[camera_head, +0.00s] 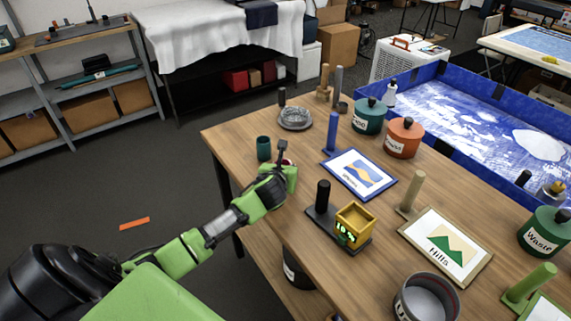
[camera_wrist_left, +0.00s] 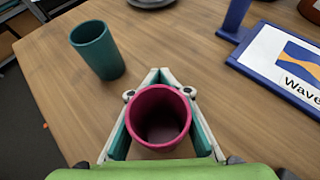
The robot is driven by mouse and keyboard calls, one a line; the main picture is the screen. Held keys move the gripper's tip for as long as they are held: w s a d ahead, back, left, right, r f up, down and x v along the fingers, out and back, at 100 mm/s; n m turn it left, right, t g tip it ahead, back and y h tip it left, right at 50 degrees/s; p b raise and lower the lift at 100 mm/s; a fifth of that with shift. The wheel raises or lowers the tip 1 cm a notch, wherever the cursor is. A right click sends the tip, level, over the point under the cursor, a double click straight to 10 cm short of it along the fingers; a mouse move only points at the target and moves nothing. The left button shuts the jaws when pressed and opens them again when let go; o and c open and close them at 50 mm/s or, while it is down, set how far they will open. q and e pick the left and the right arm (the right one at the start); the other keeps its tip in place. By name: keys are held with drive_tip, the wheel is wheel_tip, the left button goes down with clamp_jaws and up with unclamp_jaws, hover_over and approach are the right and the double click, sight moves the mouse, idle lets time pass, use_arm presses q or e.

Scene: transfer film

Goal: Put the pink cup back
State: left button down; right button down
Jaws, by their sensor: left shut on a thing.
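The pink cup (camera_wrist_left: 159,119) is upright between the fingers of my left gripper in the left wrist view, its open mouth facing the camera. My left gripper (camera_head: 285,160) is shut on it, over the left part of the wooden table. In the head view the cup is mostly hidden by the gripper. A teal cup (camera_wrist_left: 97,50) stands upright just beyond the gripper, apart from it, and also shows in the head view (camera_head: 264,148). My right gripper is not in view.
The blue-framed wave picture (camera_head: 358,174) lies right of the gripper. A yellow box (camera_head: 355,224) on a dark base stands nearer the front. A grey round dish (camera_head: 295,118) is at the back. Bare wooden table (camera_head: 235,135) surrounds the teal cup.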

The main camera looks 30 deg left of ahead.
use_arm(q)
drive_tip(key=c, duration=1.8)
unclamp_jaws()
drive_tip(key=shift+s, duration=0.1)
drive_tip(key=v, duration=1.2)
drive_tip(key=shift+f, duration=0.1)
